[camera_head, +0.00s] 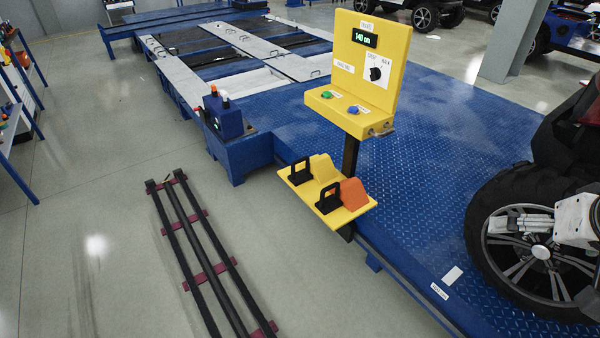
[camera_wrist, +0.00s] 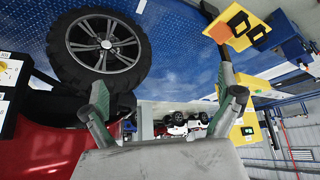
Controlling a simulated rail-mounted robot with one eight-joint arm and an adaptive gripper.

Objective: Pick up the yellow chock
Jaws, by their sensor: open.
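The yellow chock (camera_head: 325,168) is a wedge on a small yellow shelf (camera_head: 350,215) below the control panel in the head view. A black handle (camera_head: 300,172) stands beside it on the left. An orange chock (camera_head: 353,193) with its own black handle (camera_head: 328,199) sits in front of it. In the wrist view the shelf is at the upper right with the orange chock (camera_wrist: 219,31); the yellow chock is hard to tell from the shelf there. My gripper (camera_head: 497,224) is open and empty in front of the vehicle wheel, well right of the shelf; its spread fingers (camera_wrist: 165,98) show in the wrist view.
A large wheel (camera_head: 483,210) of a vehicle stands on the blue deck (camera_head: 430,140) close to my gripper. The yellow panel (camera_head: 363,65) rises on a post above the shelf. Dark rails (camera_head: 200,245) lie on the floor at left. Open deck lies between wheel and shelf.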

